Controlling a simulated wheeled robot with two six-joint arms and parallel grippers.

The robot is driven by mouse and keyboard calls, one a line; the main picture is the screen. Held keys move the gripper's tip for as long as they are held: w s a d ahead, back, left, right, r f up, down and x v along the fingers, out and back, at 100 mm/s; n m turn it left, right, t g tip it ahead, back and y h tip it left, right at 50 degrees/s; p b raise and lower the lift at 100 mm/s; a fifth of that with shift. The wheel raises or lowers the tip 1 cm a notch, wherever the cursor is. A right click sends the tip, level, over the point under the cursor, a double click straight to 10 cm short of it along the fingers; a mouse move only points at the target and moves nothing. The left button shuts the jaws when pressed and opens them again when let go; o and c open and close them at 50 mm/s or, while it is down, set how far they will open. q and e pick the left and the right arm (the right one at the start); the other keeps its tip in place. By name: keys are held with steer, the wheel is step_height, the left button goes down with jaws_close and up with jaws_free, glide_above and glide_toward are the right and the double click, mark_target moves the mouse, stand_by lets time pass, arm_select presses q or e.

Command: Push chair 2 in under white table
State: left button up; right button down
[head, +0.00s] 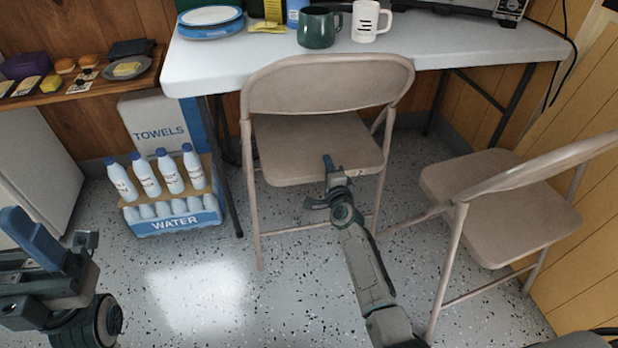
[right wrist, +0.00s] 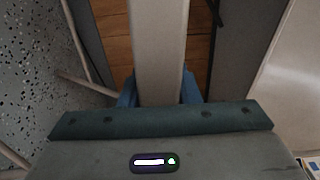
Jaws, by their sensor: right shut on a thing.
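A beige folding chair (head: 326,90), which I take as chair 2, stands upright at the front of the white table (head: 215,72), its backrest towards me. Its backrest overlaps the table's front edge in the head view, so how far the seat is under the table is hard to tell. A small mark on the seat edge is too small to read. My right gripper (head: 330,180) is shut on the near edge of the chair's seat; the right wrist view shows the beige edge (right wrist: 158,50) between its blue fingers. My left gripper (head: 35,240) is at the lower left, away from the chair.
A second beige folding chair (head: 500,205) stands close on the right, by the wood wall. A water bottle pack (head: 175,215) and a towels box (head: 158,130) are left of the table leg. Mugs (head: 319,30) stand on the table. Speckled floor is clear in front.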

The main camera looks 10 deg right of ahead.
steer(key=shift+w+d+r, duration=0.1)
steer(key=shift+w+r, duration=0.1)
steer(key=shift+r, duration=0.35)
steer(key=shift+s+f+b, duration=0.15)
steer(key=shift+f+b, duration=0.75)
steer(key=shift+b, duration=0.3)
steer(key=shift+f, duration=0.2)
steer(key=shift+s+a+f, duration=0.1)
steer(key=shift+a+f, duration=0.05)
steer(key=shift+a, duration=0.05)
steer(key=c, duration=1.3)
jaws_free()
steer(key=shift+f, duration=0.25)
steer(key=o, duration=0.3)
steer(key=shift+f, duration=0.2)
steer(key=shift+r, duration=0.25)
